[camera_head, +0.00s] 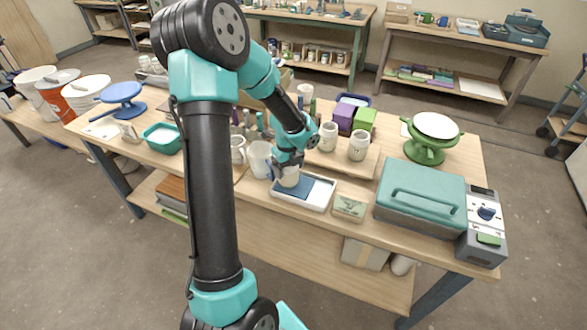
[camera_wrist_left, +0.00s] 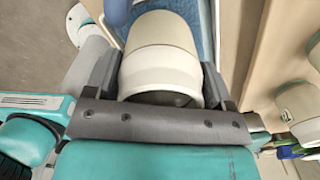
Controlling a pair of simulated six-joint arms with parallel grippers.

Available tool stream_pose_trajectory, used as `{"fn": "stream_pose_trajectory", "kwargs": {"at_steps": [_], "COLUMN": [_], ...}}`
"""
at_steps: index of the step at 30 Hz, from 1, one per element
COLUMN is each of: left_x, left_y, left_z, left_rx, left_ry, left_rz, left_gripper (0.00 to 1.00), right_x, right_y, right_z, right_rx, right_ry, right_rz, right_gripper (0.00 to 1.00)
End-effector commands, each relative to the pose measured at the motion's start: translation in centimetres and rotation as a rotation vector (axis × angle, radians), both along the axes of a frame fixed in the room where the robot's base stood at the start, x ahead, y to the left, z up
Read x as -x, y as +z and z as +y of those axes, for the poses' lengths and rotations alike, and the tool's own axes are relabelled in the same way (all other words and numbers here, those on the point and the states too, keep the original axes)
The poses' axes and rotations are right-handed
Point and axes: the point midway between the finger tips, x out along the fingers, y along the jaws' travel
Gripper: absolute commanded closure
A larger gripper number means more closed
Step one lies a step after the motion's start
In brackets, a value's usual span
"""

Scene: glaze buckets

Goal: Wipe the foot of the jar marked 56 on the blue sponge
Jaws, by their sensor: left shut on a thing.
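My left gripper (camera_head: 289,162) points down and is shut around a cream jar (camera_head: 289,178). The jar is at the left part of the blue sponge (camera_head: 315,189), which lies in a white tray (camera_head: 321,208). In the left wrist view the jar (camera_wrist_left: 164,50) sits between the two grey fingers, with the blue sponge (camera_wrist_left: 206,30) beyond it. I cannot tell whether the jar's foot touches the sponge. No number can be read on the jar from here. My right gripper is not in view.
Two pale mugs (camera_head: 358,148) stand on a board behind the tray. A white pitcher (camera_head: 260,160) is close on the left. A small stamped block (camera_head: 349,207) and a teal case (camera_head: 420,197) are at the right. A green turntable (camera_head: 431,137) stands behind the case.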

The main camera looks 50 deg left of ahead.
Motion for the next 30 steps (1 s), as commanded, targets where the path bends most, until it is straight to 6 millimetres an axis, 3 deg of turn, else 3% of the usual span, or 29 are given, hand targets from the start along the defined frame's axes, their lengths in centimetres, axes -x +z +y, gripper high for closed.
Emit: {"fn": "stream_pose_trajectory", "kwargs": {"at_steps": [6, 18, 30], "left_x": [0.5, 0.5, 0.5], "left_y": [0.0, 0.1, 2.9], "left_z": [1.1, 1.3, 1.2], "left_rx": [-0.001, -0.002, -0.002], "left_ry": [0.001, 0.000, -0.001], "left_rz": [-0.001, 0.000, -0.001], "left_gripper": [0.58, 0.58, 0.58], "right_x": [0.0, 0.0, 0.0], "right_y": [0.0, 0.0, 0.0], "right_z": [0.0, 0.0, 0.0], "right_rx": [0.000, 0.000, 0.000], "right_ry": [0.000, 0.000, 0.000], "right_rz": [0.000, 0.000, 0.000], "right_gripper": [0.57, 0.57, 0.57]}}
